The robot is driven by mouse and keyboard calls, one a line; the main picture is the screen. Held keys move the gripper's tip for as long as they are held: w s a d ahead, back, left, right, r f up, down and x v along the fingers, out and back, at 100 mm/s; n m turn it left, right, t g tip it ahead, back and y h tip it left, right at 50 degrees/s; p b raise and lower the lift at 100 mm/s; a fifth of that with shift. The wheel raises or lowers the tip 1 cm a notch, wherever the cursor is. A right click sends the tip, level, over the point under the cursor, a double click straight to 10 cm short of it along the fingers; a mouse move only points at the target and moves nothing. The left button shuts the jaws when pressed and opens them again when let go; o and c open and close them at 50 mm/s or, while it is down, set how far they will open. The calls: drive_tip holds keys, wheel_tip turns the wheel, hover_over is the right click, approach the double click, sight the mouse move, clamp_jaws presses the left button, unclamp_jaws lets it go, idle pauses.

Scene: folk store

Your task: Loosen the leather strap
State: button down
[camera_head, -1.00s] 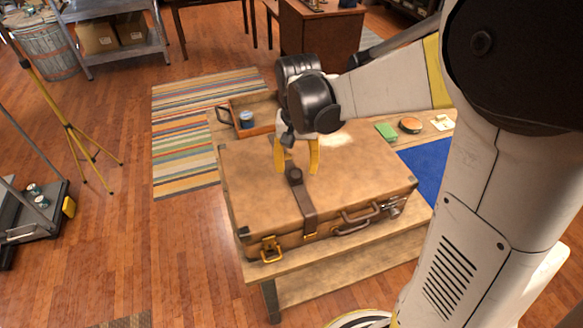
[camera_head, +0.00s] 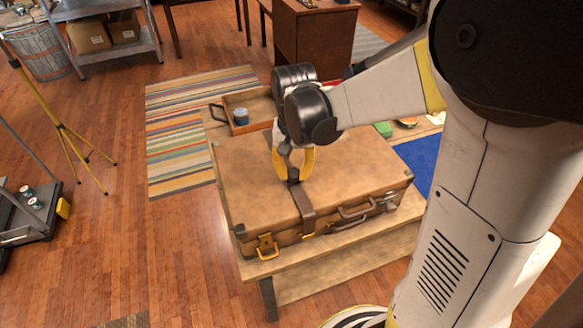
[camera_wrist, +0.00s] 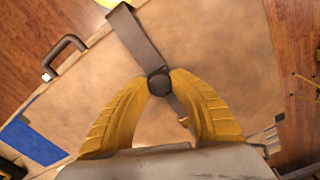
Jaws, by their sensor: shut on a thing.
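The tan suitcase (camera_head: 255,180) lies flat on a wooden bench. The dark brown leather strap (camera_head: 306,208) runs over its lid and down the front side. My gripper (camera_head: 293,178) is over the lid at the strap's upper part. In the wrist view, the yellow fingers of my gripper (camera_wrist: 159,84) close on a round dark knob (camera_wrist: 158,83) on the strap (camera_wrist: 137,36). A small brass-coloured piece (camera_wrist: 184,121) shows on the strap between the fingers. The far part of the strap is hidden by my gripper.
A brass clasp (camera_head: 266,246) and a handle (camera_head: 356,211) are on the suitcase's front. A blue mat (camera_head: 416,163) lies at right. A yellow tripod (camera_head: 68,135) stands at left.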

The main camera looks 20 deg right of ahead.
drive_tip(key=s, duration=0.2)
drive_tip(key=shift+s+r, duration=0.1)
drive_tip(key=shift+s, duration=0.25)
drive_tip(key=c, duration=1.1)
unclamp_jaws()
drive_tip(key=shift+o, duration=0.2)
wheel_tip(320, 180, up, 12)
drive_tip(key=shift+s, duration=0.1)
